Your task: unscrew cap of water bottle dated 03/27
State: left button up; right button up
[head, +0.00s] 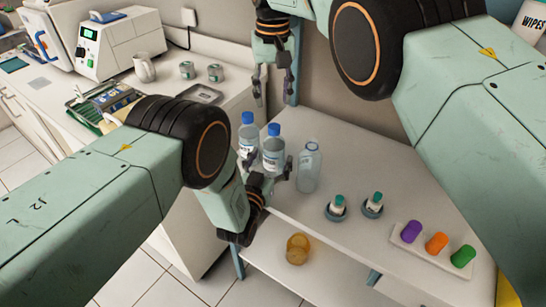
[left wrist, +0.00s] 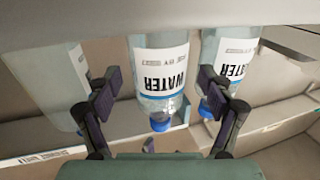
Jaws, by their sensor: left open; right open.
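Two clear water bottles with blue caps stand on the white table, a left one (head: 248,137) and a middle one (head: 273,146). A third clear bottle (head: 308,170) to their right shows no blue cap. In the left wrist view, seen upside down, the middle bottle (left wrist: 163,65) lies between the spread fingers of my left gripper (left wrist: 160,90); contact is not visible. The left bottle (left wrist: 232,60) is beside the right finger. No date is readable. In the head view, my left gripper (head: 270,170) is open around the middle bottle. My right gripper (head: 274,88) hangs open and empty above the bottles.
Two small dark holders with green-capped vials (head: 337,206) stand right of the bottles. A white block (head: 405,240) carries purple, orange and green caps. An amber jar (head: 298,248) sits on the lower shelf. A metal tray (head: 200,94) lies on the back-left counter.

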pick_arm(q)
jog(key=shift+d, duration=0.2)
jog(key=shift+w+f, duration=0.25)
jog(key=shift+c, duration=1.3)
jog(key=shift+s+a+r, duration=0.1)
jog(key=shift+a, duration=0.1)
jog(key=c, duration=0.3)
jog(key=shift+s+d+r, duration=0.1)
jog(key=c, duration=0.7)
grip_shut()
